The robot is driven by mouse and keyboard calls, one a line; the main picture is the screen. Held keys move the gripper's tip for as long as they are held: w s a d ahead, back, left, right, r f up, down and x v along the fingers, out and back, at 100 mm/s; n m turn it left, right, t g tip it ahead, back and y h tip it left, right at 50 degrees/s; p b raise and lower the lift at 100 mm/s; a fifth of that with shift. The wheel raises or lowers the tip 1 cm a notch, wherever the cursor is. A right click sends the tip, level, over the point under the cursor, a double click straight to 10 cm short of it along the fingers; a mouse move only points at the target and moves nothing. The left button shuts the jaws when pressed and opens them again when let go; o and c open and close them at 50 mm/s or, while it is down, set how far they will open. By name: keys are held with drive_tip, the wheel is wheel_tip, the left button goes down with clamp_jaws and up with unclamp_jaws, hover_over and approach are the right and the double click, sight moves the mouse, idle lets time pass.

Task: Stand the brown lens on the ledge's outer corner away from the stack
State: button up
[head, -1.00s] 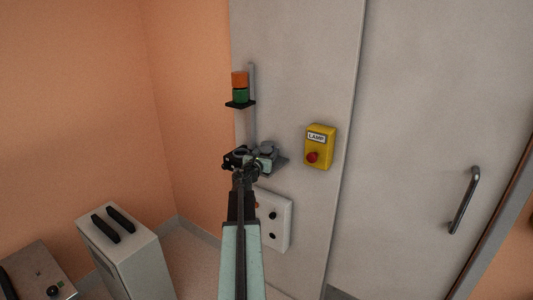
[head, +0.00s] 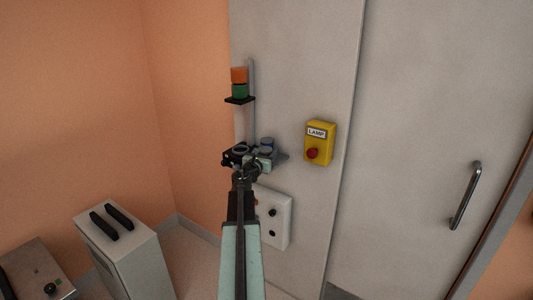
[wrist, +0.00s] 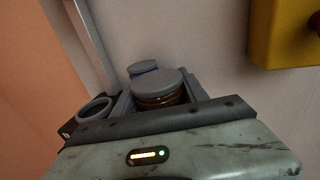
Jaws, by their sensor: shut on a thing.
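The brown lens (wrist: 160,97), a short round amber-brown piece under a grey disc cap, sits between the jaws of my gripper (wrist: 158,92) in the wrist view. The jaws are shut on it, and it looks upright. In the head view my gripper (head: 262,156) is in front of the grey ledge (head: 283,158), hiding most of it. A blue-grey round cap (wrist: 142,67) stands just behind the lens; it also shows in the head view (head: 267,141). The stack, an orange lens (head: 239,75) over a green one (head: 239,91), stands on a black plate higher up. Contact between brown lens and ledge cannot be told.
A dark grey ring (wrist: 95,109) is left of the jaws. A grey pole (head: 252,110) rises behind. A yellow LAMP box (head: 319,144) with a red button is on the wall to the right. A white panel (head: 274,217) with black knobs is below.

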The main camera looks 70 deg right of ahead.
drive_tip(key=shift+f, duration=0.25)
drive_tip(key=o, duration=1.5)
drive_tip(key=a, duration=0.7)
drive_tip(key=shift+a, duration=0.4)
drive_tip(key=shift+w, duration=0.15)
